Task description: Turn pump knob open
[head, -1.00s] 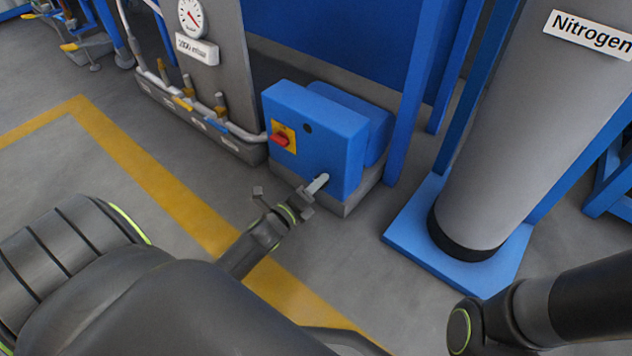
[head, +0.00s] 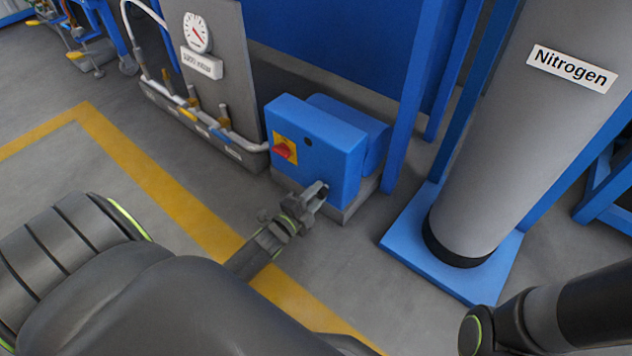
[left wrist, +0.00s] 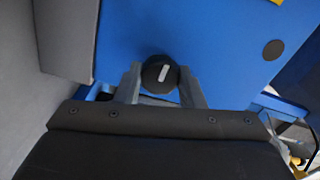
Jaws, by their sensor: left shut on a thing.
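The pump is a blue box (head: 318,140) standing on a grey base at the centre of the head view. Its knob (left wrist: 152,74) is round and black with a pale mark, set on the blue face in the left wrist view. The mark is close to upright, leaning slightly right. My left gripper (head: 319,191) reaches the lower front of the box. In the left wrist view the fingers of my left gripper (left wrist: 161,84) are on both sides of the knob, shut on it. In the head view the gripper hides the knob. My right gripper is out of view.
A red switch on a yellow plate (head: 276,142) sits on the same box, above left. A grey panel (head: 216,75) with a gauge and pipes stands left. A Nitrogen cylinder (head: 500,150) on a blue base (head: 400,238) stands right. Floor in front is clear.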

